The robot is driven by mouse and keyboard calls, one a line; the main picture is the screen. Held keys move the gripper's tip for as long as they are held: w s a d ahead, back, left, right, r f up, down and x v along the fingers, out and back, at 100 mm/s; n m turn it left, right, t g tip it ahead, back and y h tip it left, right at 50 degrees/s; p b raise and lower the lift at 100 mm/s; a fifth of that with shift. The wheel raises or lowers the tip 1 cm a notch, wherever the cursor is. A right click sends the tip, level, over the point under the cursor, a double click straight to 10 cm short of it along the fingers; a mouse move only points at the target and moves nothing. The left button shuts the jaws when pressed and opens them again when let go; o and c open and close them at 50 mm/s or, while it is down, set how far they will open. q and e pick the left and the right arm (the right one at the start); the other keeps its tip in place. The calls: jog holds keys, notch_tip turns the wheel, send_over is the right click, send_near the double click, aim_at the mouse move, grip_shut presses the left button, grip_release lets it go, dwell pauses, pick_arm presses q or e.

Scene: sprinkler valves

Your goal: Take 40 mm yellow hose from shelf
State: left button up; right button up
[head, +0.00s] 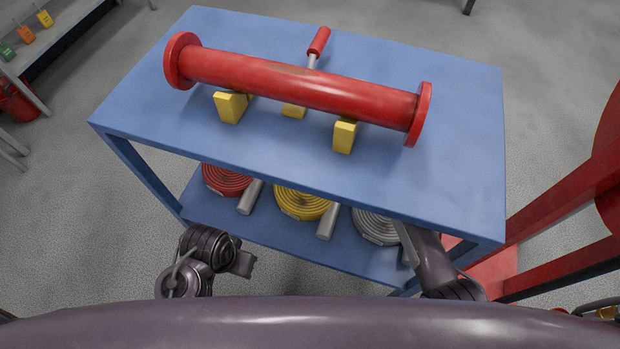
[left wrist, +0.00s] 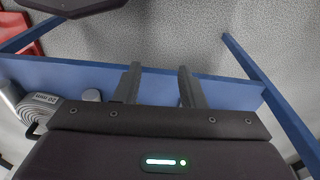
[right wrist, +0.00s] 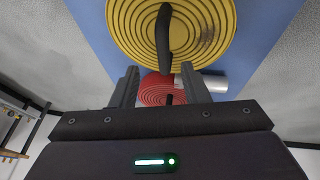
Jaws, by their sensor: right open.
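The yellow hose (head: 303,204) is a flat coil on the lower shelf (head: 258,229) of the blue table, between a red coil and a grey coil. In the right wrist view the yellow hose (right wrist: 150,25) fills the top, with a dark handle (right wrist: 163,38) across its face. My right gripper (right wrist: 160,70) is open and empty, its fingertips pointing toward the coils. In the head view the tabletop hides its fingers. My left gripper (left wrist: 159,68) is open and empty, in front of the blue shelf edge; in the head view its arm is at lower left.
The red hose (head: 227,180) and grey hose (head: 377,225) lie beside the yellow one, with metal cylinders (head: 327,222) between. The tabletop (head: 450,150) overhangs the shelf and bears a red flanged pipe (head: 300,86) on yellow blocks. A red frame (head: 560,200) stands at right.

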jog(key=shift+b+x, duration=0.45)
jog(key=shift+x, duration=0.55)
jog(key=x, duration=0.1)
jog(key=b+x, duration=0.1)
jog(key=x, duration=0.1)
jog(key=b+x, duration=0.1)
jog(key=shift+s+d+f, duration=0.15)
jog(key=shift+s+f, duration=0.05)
jog(key=shift+f, duration=0.3)
jog(key=shift+w+f, duration=0.1)
jog(key=shift+f, duration=0.2)
pick_arm(q)
jog(key=d+t, duration=0.1)
jog(key=d, duration=0.1)
jog(key=w+d+t+h, duration=0.1)
jog(key=shift+w+d+f+m, duration=0.1)
jog(key=shift+d+m, duration=0.25)
jog(key=shift+m, duration=0.05)
pick_arm(e)
grip_shut()
jog(key=shift+w+r, duration=0.15)
jog(key=shift+r, duration=0.05)
